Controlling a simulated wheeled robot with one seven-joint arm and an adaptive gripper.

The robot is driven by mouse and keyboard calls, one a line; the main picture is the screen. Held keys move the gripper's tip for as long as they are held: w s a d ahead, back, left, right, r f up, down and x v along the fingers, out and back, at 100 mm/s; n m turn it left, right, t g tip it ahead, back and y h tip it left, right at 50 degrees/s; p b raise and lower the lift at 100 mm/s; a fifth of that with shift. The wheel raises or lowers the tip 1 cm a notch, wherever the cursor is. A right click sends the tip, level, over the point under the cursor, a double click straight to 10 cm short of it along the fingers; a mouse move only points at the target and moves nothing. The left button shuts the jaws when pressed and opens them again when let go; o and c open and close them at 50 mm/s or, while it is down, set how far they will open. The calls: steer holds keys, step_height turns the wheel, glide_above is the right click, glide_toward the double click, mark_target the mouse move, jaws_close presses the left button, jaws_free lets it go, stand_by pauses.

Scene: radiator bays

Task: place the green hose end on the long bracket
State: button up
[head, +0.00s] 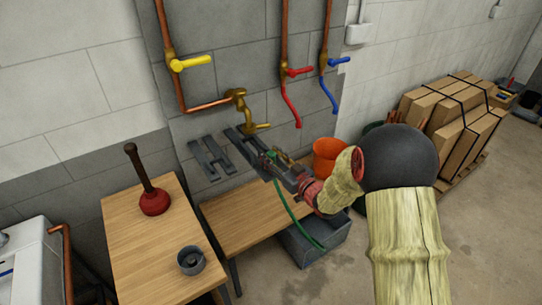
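Two dark grey brackets stick out from the block wall. The left one (210,158) looks shorter and is bare. The right one (238,137) looks longer, and its outer part is behind or under my gripper. My gripper (270,158) is at this longer bracket, with green showing between its fingers. The green hose (285,203) runs from there down to the grey bin (313,243). The fingers look closed around the green hose end, which is mostly hidden. I cannot tell whether the hose end touches the bracket.
A brass tap (241,103) sits just above the longer bracket. Red (292,72) and blue (333,62) valve handles are above right. A wooden bench (240,215) lies below. A plunger (153,195) and a dark round cup (190,261) stand on the left table. An orange bucket (327,155) is behind my arm.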

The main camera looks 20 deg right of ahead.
stand_by(0.3)
steer(key=shift+r, duration=0.25)
steer(key=p+v, duration=0.3)
steer(key=v, duration=0.9)
steer(key=w+d+r+m+g+h, duration=0.1)
steer(key=w+d+r+g+h, duration=0.15)
steer(key=r+h, duration=0.3)
steer(key=s+d+r+m+g+h, duration=0.1)
steer(key=s+r+m+g+h, duration=0.15)
steer(key=s+r, duration=0.35)
steer(key=s+a+g, duration=0.2)
steer(key=s, duration=0.6)
steer(key=s+a+g, duration=0.2)
steer(key=s+a, duration=0.1)
steer(key=s, duration=0.6)
steer(key=s+a+r+m+g+y, duration=0.1)
steer(key=s+a+g, duration=0.1)
steer(key=s, duration=0.7)
steer(key=shift+s+a+r, duration=0.1)
steer(key=shift+s+a, duration=0.05)
steer(key=shift+a, duration=0.5)
